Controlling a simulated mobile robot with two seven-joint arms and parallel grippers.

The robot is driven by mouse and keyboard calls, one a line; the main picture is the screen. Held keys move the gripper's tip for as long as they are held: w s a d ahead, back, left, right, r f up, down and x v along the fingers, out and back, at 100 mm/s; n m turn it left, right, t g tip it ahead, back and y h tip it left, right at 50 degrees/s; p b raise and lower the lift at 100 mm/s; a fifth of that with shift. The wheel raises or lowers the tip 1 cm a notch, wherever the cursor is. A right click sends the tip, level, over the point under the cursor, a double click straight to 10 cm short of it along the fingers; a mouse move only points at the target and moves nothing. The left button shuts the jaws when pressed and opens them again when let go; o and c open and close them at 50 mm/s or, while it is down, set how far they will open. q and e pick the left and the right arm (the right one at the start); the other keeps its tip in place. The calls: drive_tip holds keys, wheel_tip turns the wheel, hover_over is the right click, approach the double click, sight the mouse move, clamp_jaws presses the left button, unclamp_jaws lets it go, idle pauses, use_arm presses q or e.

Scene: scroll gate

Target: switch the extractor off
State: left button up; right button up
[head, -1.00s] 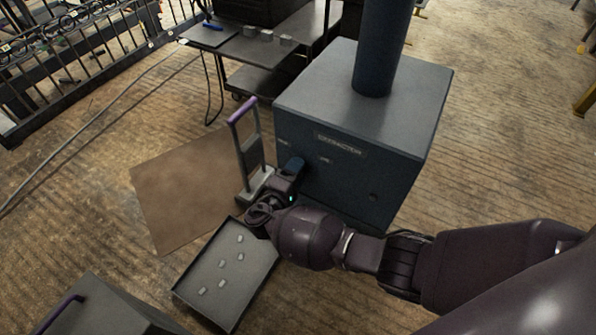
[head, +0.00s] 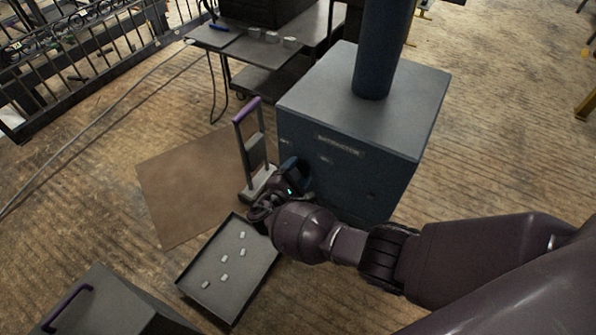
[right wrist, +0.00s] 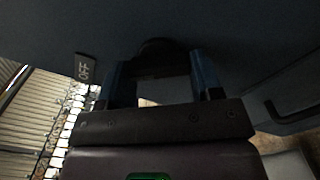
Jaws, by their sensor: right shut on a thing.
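The extractor (head: 395,125) is a dark blue-grey cabinet with a thick round duct rising from its top. A nameplate (head: 338,145) is on its front face. My right gripper (head: 298,172) is against the lower left of that face and covers what it grips in the head view. In the right wrist view its two blue fingers (right wrist: 160,78) are shut on a dark rounded knob (right wrist: 158,50) on the panel. An OFF label (right wrist: 85,70) shows to the left of the knob. My left gripper is not in view.
A grey stand with a purple handle (head: 246,110) is close to the left of my gripper. A shallow tray (head: 213,298) with several small pale pieces lies in front. A brown mat (head: 185,190) lies to the left, and a work table (head: 235,45) stands behind.

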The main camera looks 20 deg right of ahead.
idle(0.5)
drive_tip(key=o, duration=0.9)
drive_tip(key=shift+a, duration=0.1)
drive_tip(key=shift+p+v, duration=0.35)
drive_tip(key=shift+v, duration=3.3)
